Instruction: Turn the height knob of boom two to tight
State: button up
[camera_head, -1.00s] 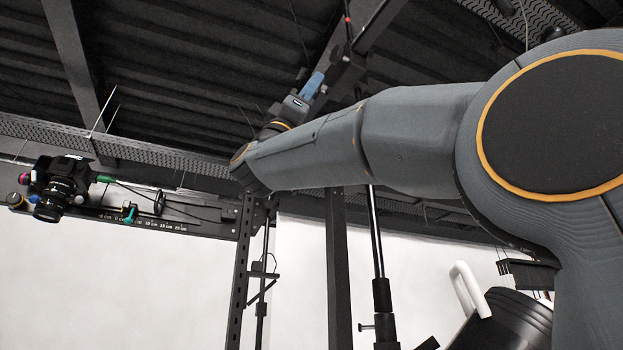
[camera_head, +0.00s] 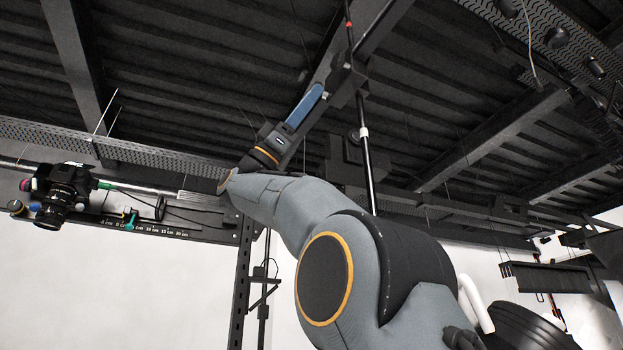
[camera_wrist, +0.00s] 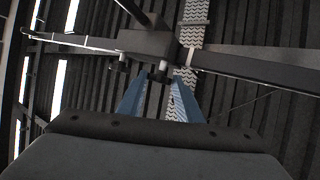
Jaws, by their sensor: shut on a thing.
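A dark clamp block (camera_head: 348,82) sits on the boom and its pole, high under the ceiling; it also shows in the wrist view (camera_wrist: 148,43). In the wrist view a small dark knob (camera_wrist: 159,73) hangs below the block, and a second knob (camera_wrist: 121,64) is to its left. My gripper (camera_wrist: 159,86), with two blue fingers, is shut on the first knob, one finger on either side. In the head view my gripper (camera_head: 321,90) reaches up to the lower left of the block; the knob itself is hidden there. No tight or loose marking is readable.
A camera (camera_head: 62,190) on a scaled rail (camera_head: 170,228) is at the left. A black pole (camera_head: 366,165) runs down behind my arm. Perforated trays and beams (camera_head: 500,140) cross the ceiling. Dark equipment (camera_head: 545,278) hangs at the lower right.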

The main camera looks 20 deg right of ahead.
jog(key=m+y+p, duration=0.1)
jog(key=p, duration=0.1)
jog(key=m+y+p, duration=0.1)
jog(key=p, duration=0.1)
jog(key=m+y+p, duration=0.1)
jog(key=y, duration=0.1)
jog(key=shift+w+r+m+p, duration=0.25)
jog(key=shift+r+m+p, duration=0.05)
jog(key=shift+r+p, duration=0.1)
jog(key=shift+f+m+y+p, duration=0.1)
jog(key=shift+m+y+p, duration=0.2)
jog(key=shift+y+p, duration=0.3)
jog(key=o, duration=1)
jog(key=shift+f+g+h+b, duration=0.15)
jog(key=shift+g+h+b, duration=0.2)
jog(key=shift+b, duration=0.25)
jog(key=n+h+b, duration=0.1)
jog(key=b, duration=0.2)
jog(key=shift+f, duration=0.2)
